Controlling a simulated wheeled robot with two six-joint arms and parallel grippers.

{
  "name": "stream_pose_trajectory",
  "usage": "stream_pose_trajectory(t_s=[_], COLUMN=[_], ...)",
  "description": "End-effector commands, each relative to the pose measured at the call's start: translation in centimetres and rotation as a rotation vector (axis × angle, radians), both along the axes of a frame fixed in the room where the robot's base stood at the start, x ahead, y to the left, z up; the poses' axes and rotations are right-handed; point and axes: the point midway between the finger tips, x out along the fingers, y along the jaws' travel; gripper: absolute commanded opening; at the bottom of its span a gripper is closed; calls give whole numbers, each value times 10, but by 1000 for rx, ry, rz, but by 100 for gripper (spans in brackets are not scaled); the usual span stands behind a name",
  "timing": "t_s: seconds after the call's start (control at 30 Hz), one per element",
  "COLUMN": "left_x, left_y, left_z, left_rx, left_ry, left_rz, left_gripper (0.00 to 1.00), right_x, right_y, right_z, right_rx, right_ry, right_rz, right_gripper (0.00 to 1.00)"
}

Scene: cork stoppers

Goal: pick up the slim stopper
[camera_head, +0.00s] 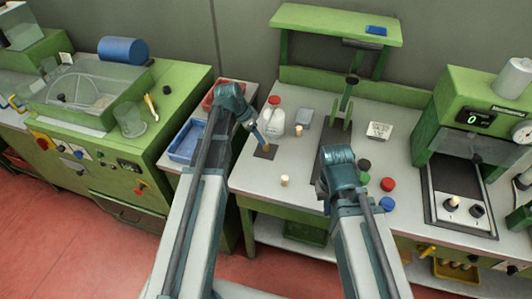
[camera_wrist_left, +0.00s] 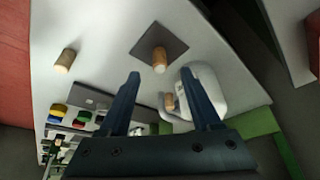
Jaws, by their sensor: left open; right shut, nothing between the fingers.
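Three light cork stoppers stand on the bench. One stopper (camera_wrist_left: 159,60) is on a dark square mat (camera_head: 265,153); it shows beyond my left fingers in the left wrist view. A second stopper (camera_head: 284,180) stands nearer the front edge and is also in the wrist view (camera_wrist_left: 65,60). A third stopper (camera_head: 298,130) stands by the white jug and shows in the wrist view (camera_wrist_left: 170,101). I cannot tell surely which is slim. My left gripper (camera_wrist_left: 165,100) is open and empty, above the mat. My right arm's fingers are hidden behind its wrist.
A white jug with a red cap (camera_head: 273,117) stands close behind the mat. A dark press (camera_head: 340,122) stands to its right. A blue tray (camera_head: 186,142) is left of the bench.

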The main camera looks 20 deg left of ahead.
Motion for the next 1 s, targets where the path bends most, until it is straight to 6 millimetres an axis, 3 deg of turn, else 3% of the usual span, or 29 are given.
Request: stream_pose_trajectory(t_s=[0.03, 0.1, 0.47, 0.8, 1.0], left_x=[3, 4, 7, 18, 19], left_y=[-2, -4, -8, -20, -22], left_z=[-13, -17, -24, -62, -63], left_rx=[0, 0, 0, 0, 1], left_ry=[0, 0, 0, 1, 0], left_rz=[-1, -1, -1, -1, -1], left_gripper=[65, 65, 65, 65, 65], right_x=[0, 0, 0, 0, 0], right_y=[0, 0, 0, 0, 0], right_z=[-13, -17, -24, -62, -63], right_rx=[0, 0, 0, 0, 0], right_ry=[0, 0, 0, 0, 0], right_rz=[0, 0, 0, 0, 0], right_gripper=[0, 0, 0, 0, 0])
